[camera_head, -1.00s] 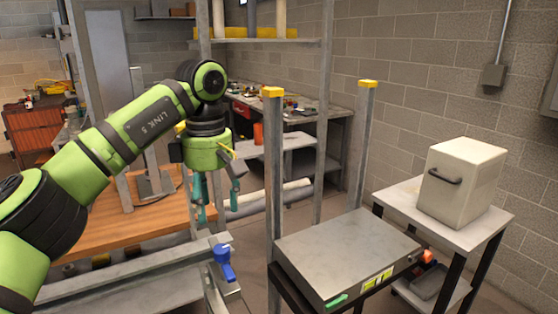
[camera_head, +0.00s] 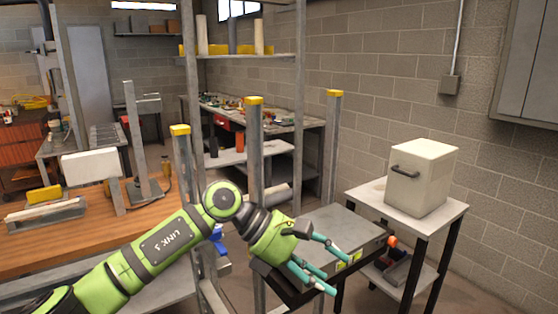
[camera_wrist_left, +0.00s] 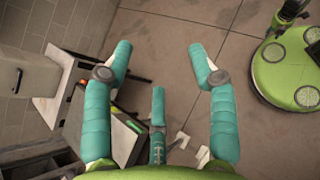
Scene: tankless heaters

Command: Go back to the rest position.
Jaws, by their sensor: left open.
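My left arm reaches in from the lower left of the head view. My left gripper (camera_head: 338,270) is open and empty, with its teal fingers spread and pointing to the right. In that view it covers part of a flat grey metal case (camera_head: 345,226); I cannot tell how far apart they are. The left wrist view shows the open fingers (camera_wrist_left: 160,58) over bare floor, with nothing between them. My right gripper is not in view.
A white box with a dark handle (camera_head: 424,178) stands on a small table (camera_head: 446,211) at the right. A wooden bench (camera_head: 60,258) is at the left. Grey posts with yellow caps (camera_head: 254,135) rise behind my arm. Bare floor (camera_wrist_left: 180,60) lies below the gripper.

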